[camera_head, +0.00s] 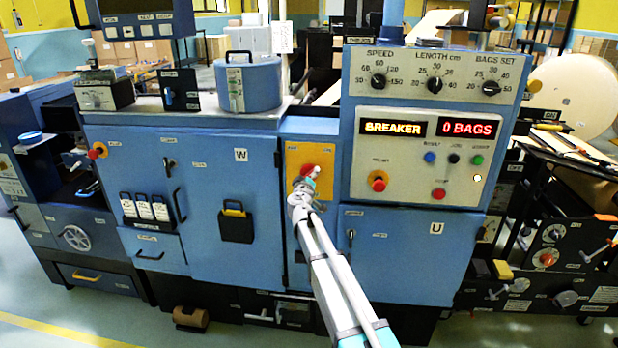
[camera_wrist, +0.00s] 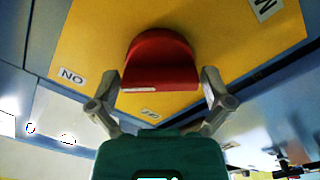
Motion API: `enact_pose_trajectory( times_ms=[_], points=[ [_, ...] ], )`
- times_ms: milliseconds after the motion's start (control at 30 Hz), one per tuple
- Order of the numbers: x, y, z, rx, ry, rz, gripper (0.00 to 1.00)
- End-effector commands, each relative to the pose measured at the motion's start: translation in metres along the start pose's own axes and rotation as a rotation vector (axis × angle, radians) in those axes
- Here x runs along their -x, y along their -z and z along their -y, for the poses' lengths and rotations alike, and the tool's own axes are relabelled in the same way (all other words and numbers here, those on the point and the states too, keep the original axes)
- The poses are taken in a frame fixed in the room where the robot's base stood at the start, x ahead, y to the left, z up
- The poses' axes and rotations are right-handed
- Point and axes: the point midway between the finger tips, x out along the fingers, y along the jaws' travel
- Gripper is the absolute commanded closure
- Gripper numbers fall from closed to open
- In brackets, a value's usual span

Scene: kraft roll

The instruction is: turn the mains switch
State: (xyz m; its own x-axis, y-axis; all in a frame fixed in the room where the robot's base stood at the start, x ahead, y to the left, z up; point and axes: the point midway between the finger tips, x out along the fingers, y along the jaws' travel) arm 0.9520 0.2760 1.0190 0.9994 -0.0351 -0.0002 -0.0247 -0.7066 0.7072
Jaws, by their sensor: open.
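The mains switch, a red handle (camera_head: 308,170) on a yellow plate (camera_head: 323,192), is on the blue cabinet front, left of the control panel. In the wrist view the red handle (camera_wrist: 160,62) is large and central against the yellow plate (camera_wrist: 90,35). My gripper (camera_head: 307,184) is right in front of the switch and hides part of it in the head view. In the wrist view my gripper (camera_wrist: 161,82) is open, with one finger on each side of the handle's near end. Whether either finger touches it I cannot tell.
The control panel (camera_head: 420,160) right of the plate has a lit BREAKER display (camera_head: 393,127), a "0 BAGS" display (camera_head: 466,128) and a red stop knob (camera_head: 378,181). A blue pot (camera_head: 247,85) stands on the cabinet top. A black lockout box (camera_head: 236,226) hangs on door W.

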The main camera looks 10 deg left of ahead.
Motion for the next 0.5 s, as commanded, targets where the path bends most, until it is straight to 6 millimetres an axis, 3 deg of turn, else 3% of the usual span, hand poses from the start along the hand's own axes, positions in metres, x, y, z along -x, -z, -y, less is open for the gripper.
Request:
enact_pose_trajectory(
  times_ms=[67, 367, 500],
  points=[
    [0.0001, -0.0001, -0.0001, 0.0, 0.0, 0.0, 0.02],
    [0.0001, 0.0, 0.0, 0.0, 0.0, 0.0, 0.56],
    [0.0002, -0.0008, -0.0008, 0.003, 0.0, 0.0, 0.56]
  ],
)
